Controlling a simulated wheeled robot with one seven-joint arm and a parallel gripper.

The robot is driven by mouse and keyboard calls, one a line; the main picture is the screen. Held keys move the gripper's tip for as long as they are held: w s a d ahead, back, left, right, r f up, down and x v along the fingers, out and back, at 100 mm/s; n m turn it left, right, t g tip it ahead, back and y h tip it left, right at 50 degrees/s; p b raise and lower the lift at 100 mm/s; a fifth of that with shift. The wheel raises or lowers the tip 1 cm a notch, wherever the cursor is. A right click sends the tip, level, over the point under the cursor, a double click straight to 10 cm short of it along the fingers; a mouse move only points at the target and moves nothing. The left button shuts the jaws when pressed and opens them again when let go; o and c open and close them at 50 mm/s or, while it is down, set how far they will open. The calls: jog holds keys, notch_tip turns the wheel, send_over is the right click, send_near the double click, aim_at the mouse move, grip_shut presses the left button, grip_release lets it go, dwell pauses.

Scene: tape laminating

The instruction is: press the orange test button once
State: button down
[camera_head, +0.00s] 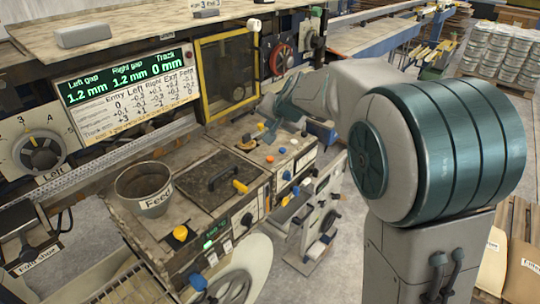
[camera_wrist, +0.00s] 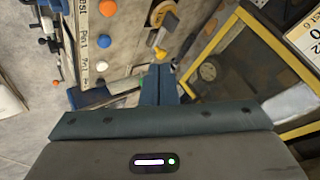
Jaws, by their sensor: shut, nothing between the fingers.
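One orange button (camera_head: 270,159) shows in the head view. My gripper (camera_head: 266,137) is shut and empty above the far part of this panel. Its blue-grey fingers (camera_wrist: 159,70) are apart from the buttons, to their right in the wrist view.
A selector knob (camera_head: 246,142) stands on the panel close to my fingers. A yellow-framed window (camera_head: 229,75) rises behind them. A grey feed pot (camera_head: 146,187) and a hatch with a black handle (camera_head: 222,178) are to the left.

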aim_at(271, 162)
jog(key=shift+f, duration=0.1)
notch_tip(271, 162, down, 9)
jog(key=b, duration=0.7)
jog(key=shift+b, duration=0.35)
dwell(1.8)
jog(key=shift+f+b, duration=0.25)
jog(key=shift+b, duration=0.2)
jog(key=shift+f+b, duration=0.6)
dwell(0.5)
jog(key=shift+r, duration=0.15)
jog(key=shift+r+p, duration=0.85)
